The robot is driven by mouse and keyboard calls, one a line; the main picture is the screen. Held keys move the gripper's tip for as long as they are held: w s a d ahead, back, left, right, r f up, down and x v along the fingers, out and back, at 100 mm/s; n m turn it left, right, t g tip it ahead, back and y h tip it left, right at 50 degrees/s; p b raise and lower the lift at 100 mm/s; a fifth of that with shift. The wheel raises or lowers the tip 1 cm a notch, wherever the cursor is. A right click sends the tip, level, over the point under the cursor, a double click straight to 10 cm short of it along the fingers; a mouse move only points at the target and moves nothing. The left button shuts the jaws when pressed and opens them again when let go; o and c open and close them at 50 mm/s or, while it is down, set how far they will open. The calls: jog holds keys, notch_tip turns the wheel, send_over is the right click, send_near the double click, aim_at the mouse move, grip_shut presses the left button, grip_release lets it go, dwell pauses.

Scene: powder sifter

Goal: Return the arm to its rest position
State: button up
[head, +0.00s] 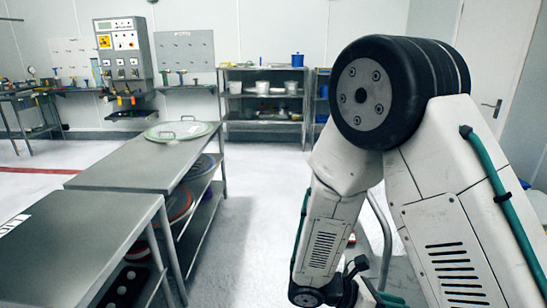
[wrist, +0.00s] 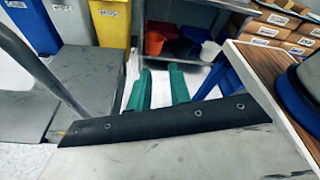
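My arm fills the right side of the head view, bent at a large black joint, with its lower link pointing down. The wrist end sits at the bottom edge of that view and is partly cut off. In the wrist view, my gripper (wrist: 160,72) shows as two green fingers beyond a dark bolted bar. The fingers stand apart with a gap between them, and I see nothing held there.
A steel table (head: 140,164) bears a round lid (head: 179,131); a nearer table (head: 75,240) is at lower left. Shelving (head: 262,103) stands at the back. The wrist view shows a yellow bin (wrist: 114,22), a red tub (wrist: 155,43) and cardboard boxes (wrist: 270,30). Floor left of my arm is clear.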

jog(key=s+r+m+t+y, duration=0.1)
jog(key=s+r+m+y, duration=0.6)
jog(key=r+m, duration=0.3)
jog(key=s+r+m+t+y, duration=0.2)
jog(key=s+r+m+y, duration=0.5)
jog(key=r+m, duration=0.4)
jog(key=shift+s+r+y, duration=0.3)
jog(key=shift+r+y, duration=0.1)
jog(key=shift+r, duration=0.1)
